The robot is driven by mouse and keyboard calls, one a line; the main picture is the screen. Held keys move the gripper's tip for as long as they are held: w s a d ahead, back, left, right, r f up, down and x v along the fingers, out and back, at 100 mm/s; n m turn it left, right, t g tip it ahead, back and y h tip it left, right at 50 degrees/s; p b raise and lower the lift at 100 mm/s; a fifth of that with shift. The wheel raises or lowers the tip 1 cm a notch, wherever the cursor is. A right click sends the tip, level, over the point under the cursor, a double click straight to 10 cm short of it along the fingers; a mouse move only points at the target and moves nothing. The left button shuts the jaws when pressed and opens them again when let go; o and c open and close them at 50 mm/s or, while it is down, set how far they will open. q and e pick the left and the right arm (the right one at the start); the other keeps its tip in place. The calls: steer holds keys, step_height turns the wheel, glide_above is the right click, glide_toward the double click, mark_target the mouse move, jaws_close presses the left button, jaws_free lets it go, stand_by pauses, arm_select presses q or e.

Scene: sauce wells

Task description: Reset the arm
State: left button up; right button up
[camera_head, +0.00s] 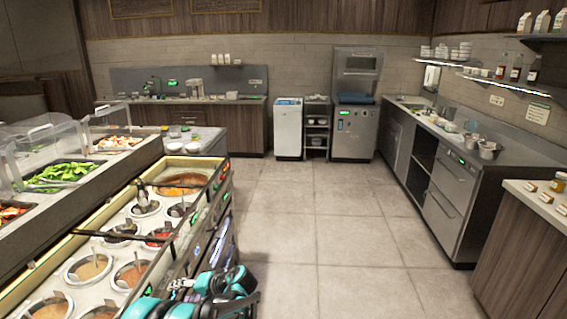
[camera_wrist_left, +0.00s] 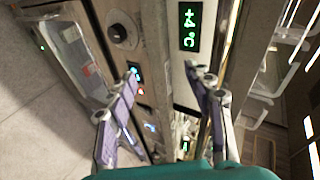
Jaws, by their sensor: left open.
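My left arm, teal and black, is folded low at the bottom of the head view, beside the front of the sauce counter. My left gripper (camera_head: 188,287) is small and partly hidden among the arm links there. In the left wrist view its two fingers (camera_wrist_left: 162,72) stand apart with nothing between them. Beyond them is the counter's front panel (camera_wrist_left: 165,50) with a black knob and a green temperature display. I cannot tell the exact gap between fingers and panel. My right gripper is not in view.
The sauce counter (camera_head: 172,263) with several round wells and ladles fills the left, close to my arm. Food trays under clear covers (camera_head: 110,113) stand behind it. Open tiled floor (camera_head: 330,215) lies in the middle. A steel counter (camera_head: 455,160) runs along the right.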

arm_select(q)
steer(key=s+d+r+t+h, duration=0.1)
steer(key=s+d+r+h, duration=0.25)
steer(key=s, duration=0.35)
steer(key=s+d+r+t+h, duration=0.1)
steer(key=s+d+r+h, duration=0.15)
steer(key=s+r, duration=0.4)
steer(key=s+d+f+t+h, duration=0.1)
steer(key=s+d+h, duration=0.1)
steer(key=s, duration=0.5)
steer(key=s+d+f+h, duration=0.1)
steer(key=s+d+h, duration=0.2)
steer(key=s+d, duration=0.2)
steer(key=s, duration=0.3)
steer(key=shift+d+f+n+t, duration=0.3)
steer(key=shift+n+t, duration=0.1)
steer(key=shift+s, duration=0.1)
